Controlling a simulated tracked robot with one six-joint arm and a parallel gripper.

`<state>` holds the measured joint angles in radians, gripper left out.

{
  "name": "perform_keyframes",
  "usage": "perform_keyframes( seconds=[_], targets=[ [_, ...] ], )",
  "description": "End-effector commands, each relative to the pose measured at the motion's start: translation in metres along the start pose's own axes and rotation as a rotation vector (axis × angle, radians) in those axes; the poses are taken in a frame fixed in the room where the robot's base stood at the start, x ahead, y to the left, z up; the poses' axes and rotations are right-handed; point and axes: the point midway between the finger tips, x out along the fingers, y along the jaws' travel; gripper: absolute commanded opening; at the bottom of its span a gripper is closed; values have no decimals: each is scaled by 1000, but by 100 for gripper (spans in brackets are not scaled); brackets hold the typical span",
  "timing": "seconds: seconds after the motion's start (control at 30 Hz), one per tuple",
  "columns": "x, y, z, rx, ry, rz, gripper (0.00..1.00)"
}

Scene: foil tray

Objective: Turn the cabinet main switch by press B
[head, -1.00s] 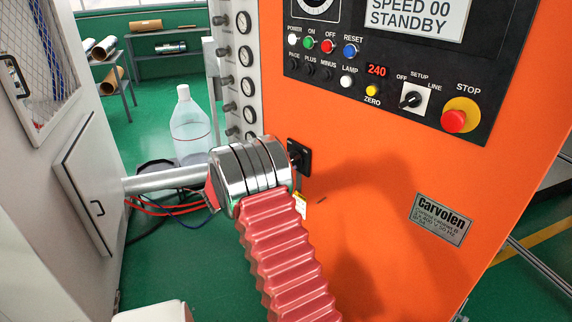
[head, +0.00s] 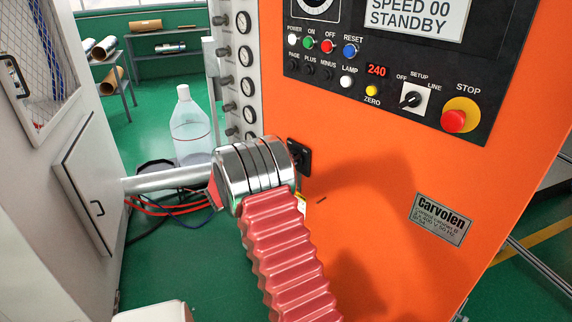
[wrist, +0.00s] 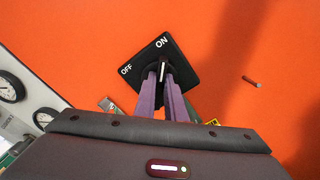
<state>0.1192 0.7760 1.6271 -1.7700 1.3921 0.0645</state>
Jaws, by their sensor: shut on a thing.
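The main switch (wrist: 184,62) is a black square plate with white OFF and ON labels, tilted in the wrist view. In the head view the switch (head: 304,158) sits on the orange cabinet (head: 380,190), partly hidden behind my arm's metal joint. My gripper (wrist: 163,76) has its two purple fingers shut on the switch handle at the plate's middle. The handle's white mark (wrist: 162,70) points up toward ON.
The control panel (head: 400,75) with buttons, a rotary selector and a red STOP button (head: 454,120) is above the switch. Gauges (head: 245,54) line a column to the left. A clear bottle (head: 190,130) stands behind. A nameplate (head: 440,218) is at lower right.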

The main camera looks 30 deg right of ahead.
Motion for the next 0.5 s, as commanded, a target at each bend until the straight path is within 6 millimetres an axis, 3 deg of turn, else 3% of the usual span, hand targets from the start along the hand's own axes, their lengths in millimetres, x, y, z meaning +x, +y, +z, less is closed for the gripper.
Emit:
perform_keyframes(
  seconds=[0.03, 0.5],
  targets=[
    [-8, 1, -1, 0, 2, 2, 0],
    [-2, 2, -1, -87, 3, 3, 0]
  ],
)
